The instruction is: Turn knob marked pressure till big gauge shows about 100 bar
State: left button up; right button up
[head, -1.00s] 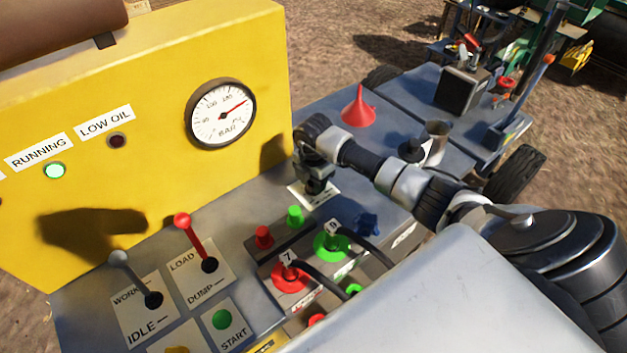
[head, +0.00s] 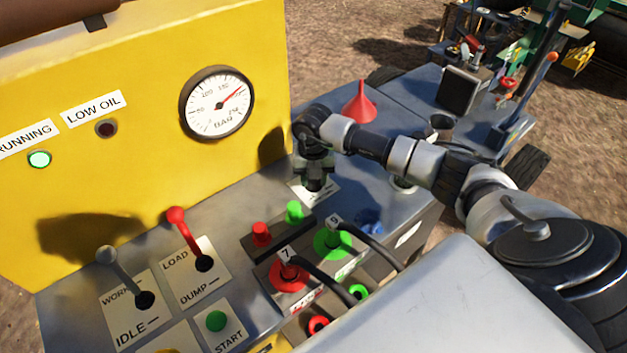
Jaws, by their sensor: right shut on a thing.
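The big round gauge (head: 217,103) is on the yellow panel (head: 150,150). Its red needle points up and right, past the 150 mark. My right gripper (head: 315,184) points down at the back right of the grey console, over a white label (head: 326,194). It is shut on a dark knob, which its fingers mostly hide. The label's lettering is partly covered and I cannot read it. My left gripper is not in view.
A red lever (head: 188,235) and a grey lever (head: 124,275) stand at the left of the console. Hose couplings (head: 289,275) and small red and green caps sit in front of my right gripper. A red funnel (head: 360,103) stands behind my right forearm.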

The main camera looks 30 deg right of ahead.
jog(key=n+b, duration=0.3)
jog(key=n, duration=0.2)
jog(key=shift+n, duration=0.3)
jog(key=n+b, duration=0.3)
jog(key=n, duration=0.2)
jog(key=shift+w+n, duration=0.1)
jog(key=shift+n, duration=0.2)
jog(key=n+b, duration=0.3)
jog(key=n, duration=0.2)
jog(key=n+b, duration=0.2)
jog(key=n, duration=0.3)
jog(key=shift+r, duration=0.1)
jog(key=shift+n, duration=0.3)
jog(key=o, duration=0.9)
jog(key=shift+o, duration=0.2)
notch_tip(320, 180, up, 11)
jog(key=shift+b, duration=0.4)
